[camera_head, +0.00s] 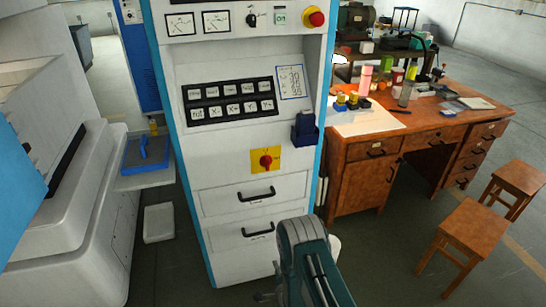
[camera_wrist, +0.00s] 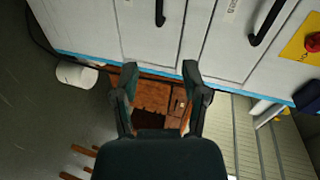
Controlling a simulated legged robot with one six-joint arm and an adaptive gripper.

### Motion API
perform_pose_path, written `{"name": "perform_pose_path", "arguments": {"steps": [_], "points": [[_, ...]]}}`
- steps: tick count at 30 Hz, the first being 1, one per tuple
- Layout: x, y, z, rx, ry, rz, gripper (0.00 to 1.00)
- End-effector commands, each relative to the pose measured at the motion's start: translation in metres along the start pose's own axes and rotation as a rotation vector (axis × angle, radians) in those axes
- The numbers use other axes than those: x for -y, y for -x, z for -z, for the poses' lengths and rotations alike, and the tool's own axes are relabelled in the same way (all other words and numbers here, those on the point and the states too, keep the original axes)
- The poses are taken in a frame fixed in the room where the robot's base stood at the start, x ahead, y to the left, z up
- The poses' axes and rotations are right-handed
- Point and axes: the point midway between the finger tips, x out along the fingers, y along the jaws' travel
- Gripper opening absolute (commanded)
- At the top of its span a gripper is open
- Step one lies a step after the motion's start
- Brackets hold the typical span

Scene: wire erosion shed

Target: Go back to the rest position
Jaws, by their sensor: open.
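My gripper (camera_wrist: 156,72) shows in the wrist view with its two dark fingers spread apart. Nothing is between the fingers; part of the wooden desk shows beyond the gap. In the head view my arm stands at the bottom centre, in front of the lower drawers of the white control cabinet (camera_head: 229,160). The gripper end is mostly hidden behind the arm there. The cabinet drawers (camera_wrist: 153,28) fill the top of the wrist view, apart from the fingers as far as I can tell.
A red-and-yellow rotary switch (camera_head: 266,161) sits above the drawers. The wooden desk (camera_head: 365,153) stands at the right, with bottles and tools on it. Two wooden stools (camera_head: 474,226) stand before it. A white machine (camera_head: 88,205) is at the left. Open floor (camera_head: 390,250) lies between arm and stools.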

Motion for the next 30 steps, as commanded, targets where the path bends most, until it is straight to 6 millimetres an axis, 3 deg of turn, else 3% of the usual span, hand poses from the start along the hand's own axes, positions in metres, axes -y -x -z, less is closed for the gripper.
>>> {"name": "perform_pose_path", "arguments": {"steps": [8, 16, 23, 30], "points": [[0.066, -0.018, 0.022, -0.013, 0.113, -0.061, 0.57], [0.159, -0.017, 0.052, -0.011, 0.291, -0.172, 0.57], [0.231, 0.010, 0.077, 0.009, 0.438, -0.267, 0.57], [0.295, 0.058, 0.099, 0.048, 0.587, -0.366, 0.57]]}}
